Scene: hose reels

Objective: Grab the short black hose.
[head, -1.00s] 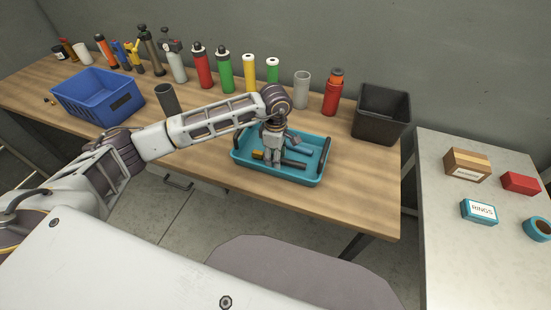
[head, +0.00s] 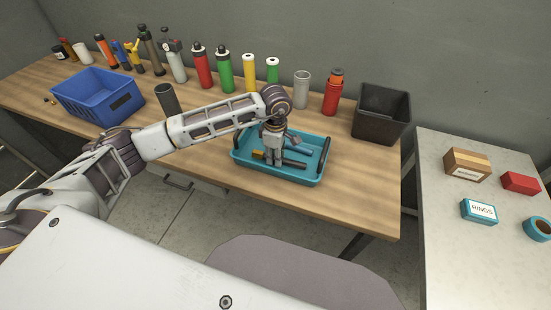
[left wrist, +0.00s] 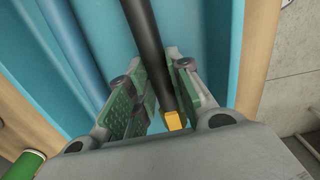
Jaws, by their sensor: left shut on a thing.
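A black hose (head: 294,163) with a yellow end (head: 258,155) lies in the teal tray (head: 306,182) on the wooden table. My left gripper (head: 273,163) reaches down into the tray from above, with its fingers on either side of this hose. In the left wrist view, the black hose (left wrist: 146,40) runs between the green-padded fingers (left wrist: 160,95), and its yellow end (left wrist: 174,121) shows near the palm. The left gripper is shut on the hose. My right gripper is not in view.
A blue bin (head: 98,100) stands at the left and a black bin (head: 381,115) at the right. Several bottles and canisters line the back, including a red canister (head: 333,95). A grey cup (head: 168,97) stands near my arm. The table front is clear.

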